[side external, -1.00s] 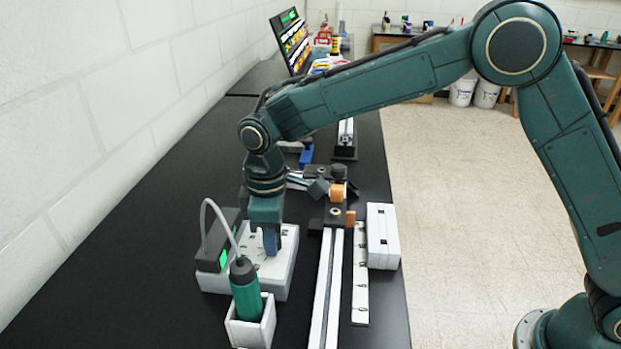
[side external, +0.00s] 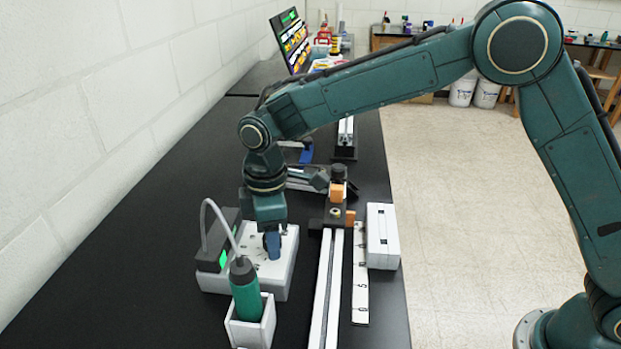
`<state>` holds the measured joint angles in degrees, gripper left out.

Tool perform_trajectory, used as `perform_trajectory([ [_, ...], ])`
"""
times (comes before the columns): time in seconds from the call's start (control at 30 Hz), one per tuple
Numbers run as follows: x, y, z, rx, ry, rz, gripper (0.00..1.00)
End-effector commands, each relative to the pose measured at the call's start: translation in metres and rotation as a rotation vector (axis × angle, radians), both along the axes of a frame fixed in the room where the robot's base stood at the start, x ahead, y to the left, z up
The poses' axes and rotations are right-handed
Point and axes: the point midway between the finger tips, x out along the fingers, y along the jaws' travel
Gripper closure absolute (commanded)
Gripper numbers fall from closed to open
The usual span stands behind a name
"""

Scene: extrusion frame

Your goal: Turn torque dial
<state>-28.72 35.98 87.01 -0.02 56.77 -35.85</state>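My gripper (side external: 272,245) points straight down over a white control box (side external: 272,285) on the black table. Its blue fingertips are low over the box's top face, and I cannot tell whether they are open or shut. The torque dial is not clearly visible; the fingers and wrist hide that part of the box top. A dark unit with a green lit screen (side external: 223,260) stands at the box's left side. A grey cable arches from it to a green and black screwdriver (side external: 246,295), upright in a white holder in front of the box.
A long white extrusion rail (side external: 325,290) runs along the table right of the box, with black and orange clamp parts (side external: 336,205) on it. A ruler-like strip (side external: 361,290) and a white block (side external: 382,237) lie further right. A wall bounds the left.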

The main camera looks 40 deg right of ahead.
Motion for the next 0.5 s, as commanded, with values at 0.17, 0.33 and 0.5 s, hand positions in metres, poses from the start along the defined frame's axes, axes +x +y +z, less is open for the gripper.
perform_trajectory([
  [0.17,-0.0004,-0.0002,-0.0013,-0.001,0.002,-0.001,0.48],
  [0.33,-0.0004,-0.0002,-0.0007,-0.002,0.003,-0.002,0.48],
  [0.5,-0.0001,-0.0001,0.0072,0.000,0.001,-0.002,0.48],
])
